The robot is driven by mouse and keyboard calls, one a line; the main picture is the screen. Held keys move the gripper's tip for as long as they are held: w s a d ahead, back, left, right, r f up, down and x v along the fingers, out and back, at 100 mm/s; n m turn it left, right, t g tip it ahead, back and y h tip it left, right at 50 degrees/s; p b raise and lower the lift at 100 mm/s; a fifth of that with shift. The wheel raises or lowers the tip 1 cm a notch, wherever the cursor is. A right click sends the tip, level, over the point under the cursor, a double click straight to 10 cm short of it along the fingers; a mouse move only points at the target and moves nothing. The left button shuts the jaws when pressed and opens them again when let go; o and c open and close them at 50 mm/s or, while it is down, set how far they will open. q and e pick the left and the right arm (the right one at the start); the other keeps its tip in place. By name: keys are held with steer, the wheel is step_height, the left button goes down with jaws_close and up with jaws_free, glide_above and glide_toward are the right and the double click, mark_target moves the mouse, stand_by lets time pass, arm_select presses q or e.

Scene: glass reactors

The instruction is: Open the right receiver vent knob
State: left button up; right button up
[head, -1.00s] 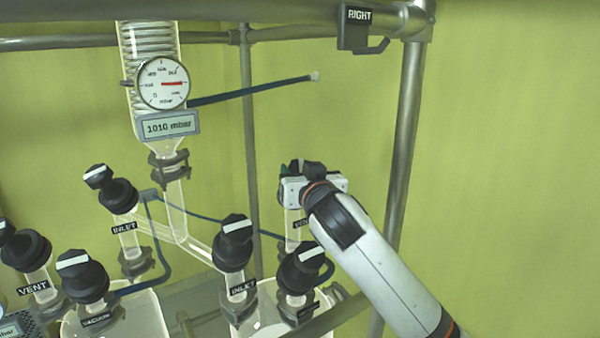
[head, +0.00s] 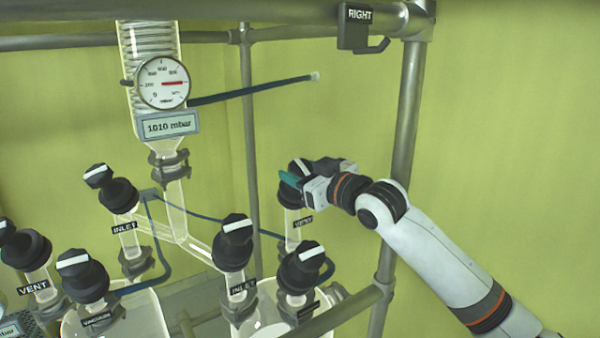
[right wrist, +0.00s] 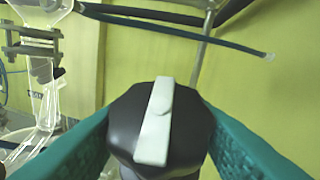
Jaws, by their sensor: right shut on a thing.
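The right receiver vent knob (head: 296,181) is black with a white bar on top and sits on a glass neck with a VENT label (head: 303,221). My right gripper (head: 292,180) is at this knob, coming in from the right, with its teal fingers on it. In the right wrist view the knob (right wrist: 185,128) stands between the two teal fingers (right wrist: 162,140), one on each side, and the jaws are shut on it. Its white bar (right wrist: 155,125) runs nearly upright in that view, leaning slightly right at the top. My left gripper is not in view.
Other black knobs stand close by: an INLET knob (head: 234,230), a knob in front of the vent (head: 304,260), a VACUUM knob (head: 80,264) and a left VENT knob (head: 28,250). A metal post (head: 402,150) rises behind my right arm. The gauge (head: 162,82) display reads 1010 mbar.

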mark_target(301, 163)
steer(key=shift+r+n+g+y, duration=0.1)
steer(key=shift+n+g+y, duration=0.2)
steer(key=shift+n, duration=0.2)
steer(key=o, duration=1)
steer(key=shift+d, duration=0.1)
step_height(301, 163, up, 9)
steer(key=b, duration=0.4)
steer(key=shift+r, duration=0.5)
